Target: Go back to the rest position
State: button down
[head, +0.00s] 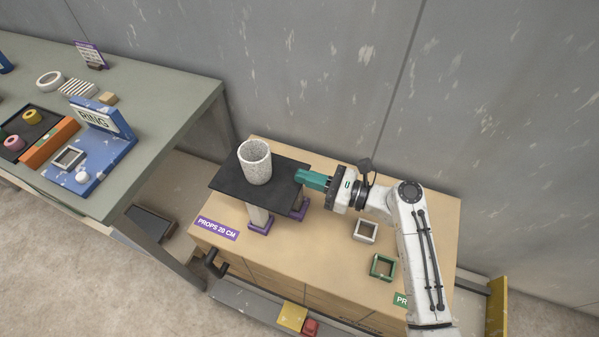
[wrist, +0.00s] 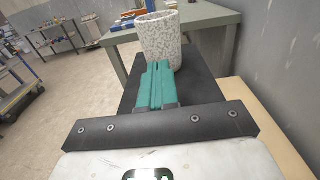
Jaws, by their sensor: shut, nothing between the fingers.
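My gripper (head: 300,175) is at the right edge of a black shelf (head: 232,184) in the head view, with its teal fingers shut and empty. A speckled white cup (head: 254,163) stands upright on the shelf, to the left of the fingertips. In the wrist view the shut teal fingers (wrist: 158,70) point at the speckled cup (wrist: 160,38), which stands just beyond them. I cannot tell whether the fingertips touch the cup. My arm reaches in from the lower right.
The black shelf rests on purple-footed props (head: 260,222) on a wooden cabinet (head: 310,237). A white square ring (head: 354,231) and a green one (head: 372,267) lie under my arm. A green-topped bench (head: 165,130) with a blue RING stand (head: 112,158) is at left. A grey wall rises behind.

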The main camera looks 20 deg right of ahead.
jog(key=v, duration=0.7)
jog(key=shift+d+b, duration=0.25)
jog(key=shift+b, duration=0.1)
jog(key=shift+s+r, duration=0.1)
jog(key=shift+s, duration=0.05)
jog(key=shift+s, duration=0.1)
